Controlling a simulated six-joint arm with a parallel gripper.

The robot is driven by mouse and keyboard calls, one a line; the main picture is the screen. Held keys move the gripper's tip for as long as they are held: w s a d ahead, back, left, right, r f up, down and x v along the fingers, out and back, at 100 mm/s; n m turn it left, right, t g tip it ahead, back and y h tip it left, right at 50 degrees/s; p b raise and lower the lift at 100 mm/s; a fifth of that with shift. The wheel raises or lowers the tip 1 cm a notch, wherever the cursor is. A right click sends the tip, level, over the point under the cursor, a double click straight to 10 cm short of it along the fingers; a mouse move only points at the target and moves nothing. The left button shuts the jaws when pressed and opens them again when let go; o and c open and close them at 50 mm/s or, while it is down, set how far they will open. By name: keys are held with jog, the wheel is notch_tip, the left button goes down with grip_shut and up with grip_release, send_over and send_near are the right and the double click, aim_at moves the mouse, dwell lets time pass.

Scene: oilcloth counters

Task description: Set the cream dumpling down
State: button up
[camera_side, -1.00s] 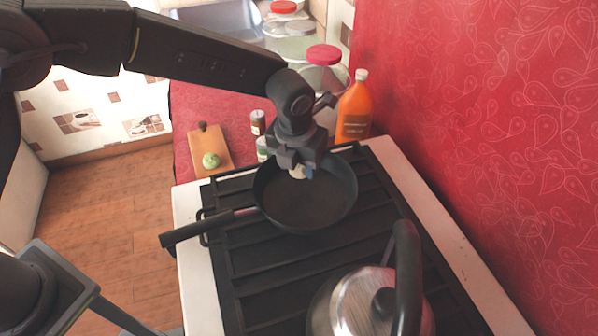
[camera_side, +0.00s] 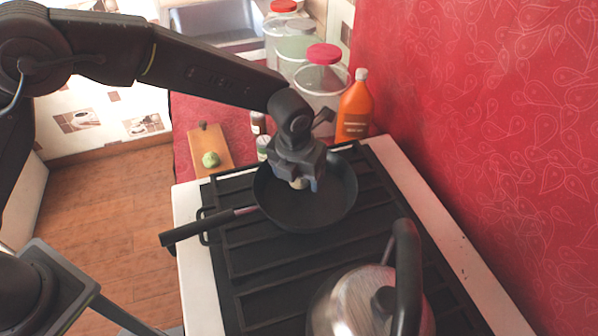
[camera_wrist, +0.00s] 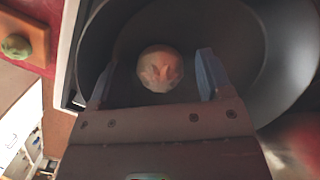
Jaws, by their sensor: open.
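The cream dumpling (camera_wrist: 160,68) lies inside the dark frying pan (camera_wrist: 125,30), between my open fingers, with a gap on each side in the wrist view. In the side view only a small part of the dumpling (camera_side: 299,184) shows below my gripper (camera_side: 306,183). The pan (camera_side: 310,215) stands on the stove grate with its handle to the left. My gripper (camera_wrist: 155,80) is open and low in the pan. Whether its fingertips touch the pan floor cannot be seen.
A kettle (camera_side: 350,305) stands on the stove in front. An orange bottle (camera_side: 354,110) and lidded jars (camera_side: 322,80) stand behind the pan. A wooden board (camera_side: 222,145) with a green dumpling (camera_side: 211,159) lies at the left. The red wall is at the right.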

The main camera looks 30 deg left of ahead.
notch_tip(320, 180, up, 12)
jog(key=s, duration=0.2)
jog(key=s+a+r+n, duration=0.2)
jog(key=a+r+n, duration=0.3)
jog(key=a+n, duration=0.1)
jog(key=s+a+r+n+t, duration=0.2)
jog(key=s+a+r+n, duration=0.35)
jog(key=a+n, duration=0.4)
jog(key=s+a+f+n+t, duration=0.1)
jog(key=s+a+n, duration=0.3)
jog(key=s+n, duration=0.3)
jog(key=s+a+f+n, duration=0.1)
jog(key=s+a+n, duration=0.3)
jog(key=n, duration=0.9)
jog(key=s, duration=0.3)
jog(key=shift+s+a+f+t, duration=0.25)
jog(key=shift+s+a+t, duration=0.05)
jog(key=shift+a+t, duration=0.1)
